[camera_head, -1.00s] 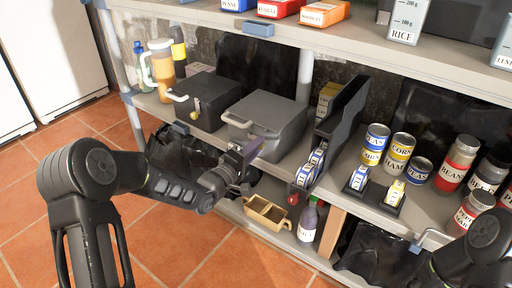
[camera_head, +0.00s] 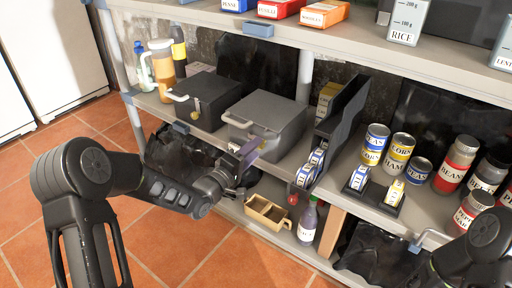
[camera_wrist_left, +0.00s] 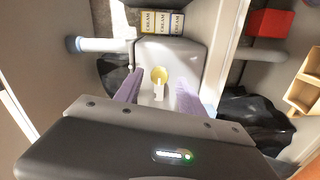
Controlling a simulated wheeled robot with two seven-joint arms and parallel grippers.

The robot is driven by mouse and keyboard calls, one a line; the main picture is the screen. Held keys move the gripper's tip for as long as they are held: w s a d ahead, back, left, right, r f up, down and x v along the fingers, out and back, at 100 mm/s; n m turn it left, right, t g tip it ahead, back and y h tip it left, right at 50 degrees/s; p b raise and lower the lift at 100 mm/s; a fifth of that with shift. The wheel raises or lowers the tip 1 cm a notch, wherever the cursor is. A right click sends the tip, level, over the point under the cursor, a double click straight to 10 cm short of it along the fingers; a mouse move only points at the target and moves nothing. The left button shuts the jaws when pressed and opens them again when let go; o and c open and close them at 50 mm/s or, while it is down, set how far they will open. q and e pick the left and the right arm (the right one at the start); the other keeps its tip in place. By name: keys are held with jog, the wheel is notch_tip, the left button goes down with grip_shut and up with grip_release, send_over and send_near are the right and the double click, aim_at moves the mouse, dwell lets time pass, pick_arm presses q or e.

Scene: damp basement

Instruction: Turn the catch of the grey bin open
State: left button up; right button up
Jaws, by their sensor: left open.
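The grey bin (camera_head: 275,114) stands on the middle shelf, its lid shut and a handle bar at its front left. In the left wrist view the bin's front (camera_wrist_left: 185,58) faces me. Its catch (camera_wrist_left: 159,75) is a round yellow knob with a pale lever pointing down in that picture. My left gripper (camera_head: 247,152) is open in front of the bin. In the wrist view its two purple fingers (camera_wrist_left: 159,88) stand on either side of the catch, apart from it as far as I can tell. In the head view the gripper hides the catch.
A black bin (camera_head: 213,92) with a yellow knob stands just left. A dark divider rack (camera_head: 338,125) stands close on the right. Cans, including a peas can (camera_head: 376,138), fill the shelf further right. A tan tray (camera_head: 268,213) and a bottle (camera_head: 308,222) are below.

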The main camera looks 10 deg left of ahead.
pick_arm(q)
jog(key=p+v, duration=0.1)
jog(key=v, duration=0.5)
dwell(0.4)
